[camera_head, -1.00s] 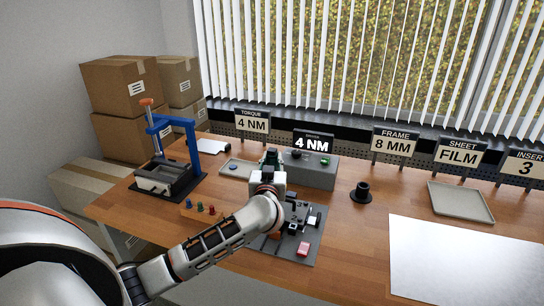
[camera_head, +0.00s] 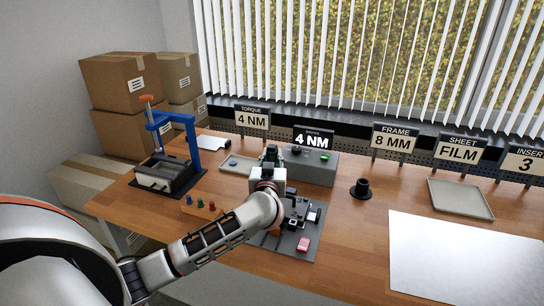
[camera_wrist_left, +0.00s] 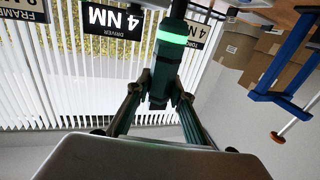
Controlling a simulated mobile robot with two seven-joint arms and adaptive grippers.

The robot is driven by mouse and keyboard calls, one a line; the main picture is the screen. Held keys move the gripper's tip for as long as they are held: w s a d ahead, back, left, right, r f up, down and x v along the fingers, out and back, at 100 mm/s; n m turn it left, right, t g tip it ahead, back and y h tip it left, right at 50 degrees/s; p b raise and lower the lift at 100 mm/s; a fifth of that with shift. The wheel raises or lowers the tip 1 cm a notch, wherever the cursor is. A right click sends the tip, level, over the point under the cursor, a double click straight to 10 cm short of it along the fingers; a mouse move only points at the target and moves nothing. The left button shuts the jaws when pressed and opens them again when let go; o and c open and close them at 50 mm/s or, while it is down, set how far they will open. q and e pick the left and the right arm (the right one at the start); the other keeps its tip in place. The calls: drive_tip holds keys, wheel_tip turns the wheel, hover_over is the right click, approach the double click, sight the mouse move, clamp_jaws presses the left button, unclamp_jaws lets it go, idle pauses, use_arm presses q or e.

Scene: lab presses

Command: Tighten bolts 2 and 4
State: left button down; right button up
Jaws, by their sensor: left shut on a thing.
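My left gripper (camera_head: 270,163) is shut on a dark green driver (camera_wrist_left: 170,60), above the wooden table. In the left wrist view the driver sits between the two fingers, and a bright green ring glows around it. A dark fixture plate (camera_head: 312,232) with black clamp parts (camera_head: 299,208) lies just right of my left wrist, partly hidden by it. The bolts are too small or hidden to make out. The driver sign (camera_head: 313,141) reads 4 NM and the torque sign (camera_head: 252,118) reads 4 NM. My right gripper is not in view.
A grey driver box (camera_head: 318,172) stands behind the fixture. A blue-framed press (camera_head: 172,165) stands left, and a rack with coloured pegs (camera_head: 203,208) in front of it. A black cup (camera_head: 361,191), a tray (camera_head: 461,198) and a white sheet (camera_head: 460,258) lie right.

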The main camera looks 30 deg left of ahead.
use_arm(q)
drive_tip(key=shift+f, duration=1.25)
idle(1.4)
idle(0.5)
drive_tip(key=shift+r, duration=2.1)
